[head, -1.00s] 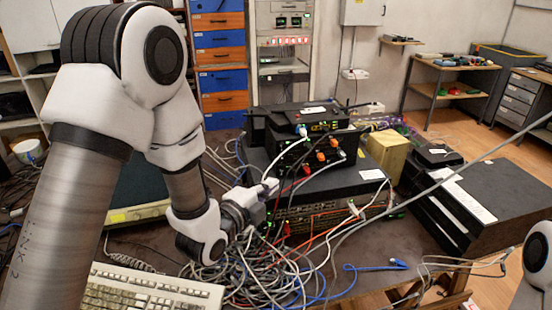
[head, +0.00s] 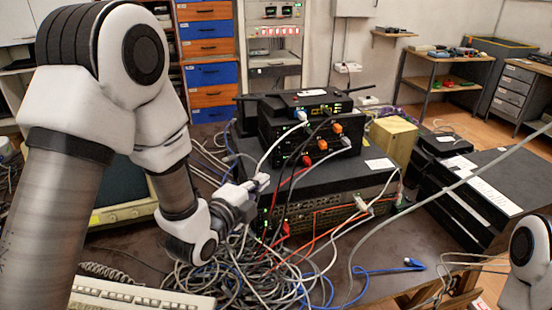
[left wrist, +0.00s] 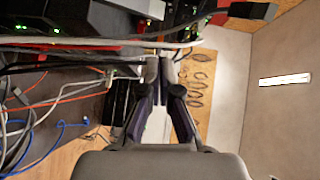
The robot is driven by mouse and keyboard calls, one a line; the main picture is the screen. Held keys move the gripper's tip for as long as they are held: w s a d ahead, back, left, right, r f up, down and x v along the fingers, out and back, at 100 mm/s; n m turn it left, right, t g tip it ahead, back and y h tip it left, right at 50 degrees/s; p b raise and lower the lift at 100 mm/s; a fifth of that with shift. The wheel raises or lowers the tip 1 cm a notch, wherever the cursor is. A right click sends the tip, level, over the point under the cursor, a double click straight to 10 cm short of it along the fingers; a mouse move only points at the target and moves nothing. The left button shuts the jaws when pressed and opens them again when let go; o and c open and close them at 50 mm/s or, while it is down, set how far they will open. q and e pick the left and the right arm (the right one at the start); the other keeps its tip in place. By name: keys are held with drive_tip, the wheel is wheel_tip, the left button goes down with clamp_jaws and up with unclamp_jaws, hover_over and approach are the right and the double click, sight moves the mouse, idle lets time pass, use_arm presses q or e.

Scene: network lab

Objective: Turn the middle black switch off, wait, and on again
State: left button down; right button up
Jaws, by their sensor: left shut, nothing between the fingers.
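The black network units stand stacked on the brown table in the head view. The middle black switch (head: 284,142) has cables and orange plugs in its front. It sits under a smaller black unit (head: 300,102) and on a wide dark unit (head: 335,176). My left gripper (head: 262,181) is shut and empty, in front of the stack's lower left part, below the middle switch. In the left wrist view, its closed fingertips (left wrist: 160,72) are close to passing cables; I cannot tell whether they touch. No power button can be made out. My right gripper is out of view.
A tangle of cables (head: 235,265) lies below my left gripper. A keyboard (head: 140,295) and an old monitor are at left. A yellowish block (head: 393,140) and more black units (head: 475,195) stand right of the stack. A blue cable plug (head: 413,263) lies at front right.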

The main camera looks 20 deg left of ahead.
use_arm(q)
drive_tip(key=p, duration=0.2)
approach(286, 150)
drive_tip(key=d, duration=0.3)
drive_tip(key=shift+w+r, duration=0.15)
drive_tip(key=shift+w, duration=0.1)
drive_tip(key=w, duration=0.1)
drive_tip(key=w+a, duration=0.1)
drive_tip(key=w+p, duration=0.1)
drive_tip(key=shift+w+a+f, duration=0.35)
drive_tip(key=shift+a, duration=0.05)
drive_tip(key=shift+w+a+f, duration=0.1)
drive_tip(key=shift+w+a, duration=0.15)
drive_tip(key=shift+a, duration=0.05)
drive_tip(key=shift+d, duration=0.15)
